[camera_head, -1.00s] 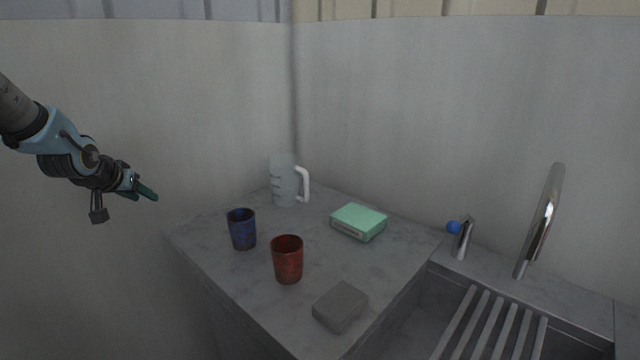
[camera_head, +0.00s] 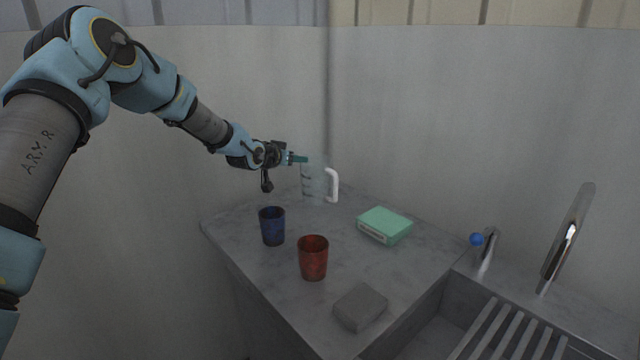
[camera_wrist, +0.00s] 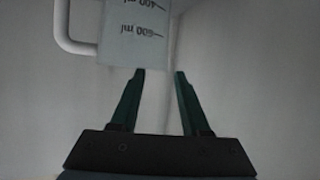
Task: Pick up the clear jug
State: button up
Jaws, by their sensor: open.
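The clear jug (camera_head: 314,184) stands upright at the back corner of the counter, with its white handle on the right and dark measuring marks on its side. In the wrist view the jug (camera_wrist: 133,42) appears upside down at the top, its handle to the left. My gripper (camera_head: 303,159) is at the jug's upper left in the head view. In the wrist view my gripper (camera_wrist: 160,73) is open, its two green fingers pointing at the jug's edge with nothing between them. I cannot tell whether a fingertip touches the jug.
A blue cup (camera_head: 272,226) and a red cup (camera_head: 313,257) stand on the counter (camera_head: 257,268) in front of the jug. A green box (camera_head: 384,225) and a grey block (camera_head: 360,306) lie to the right. Walls close in behind; a sink with a tap (camera_head: 568,238) is at right.

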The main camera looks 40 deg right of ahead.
jog(key=p+x, duration=0.1)
jog(key=x, duration=0.4)
jog(key=shift+w+f+p, duration=0.1)
jog(key=shift+p, duration=0.3)
grip_shut()
jog(key=shift+a+f, duration=0.1)
dwell(0.9)
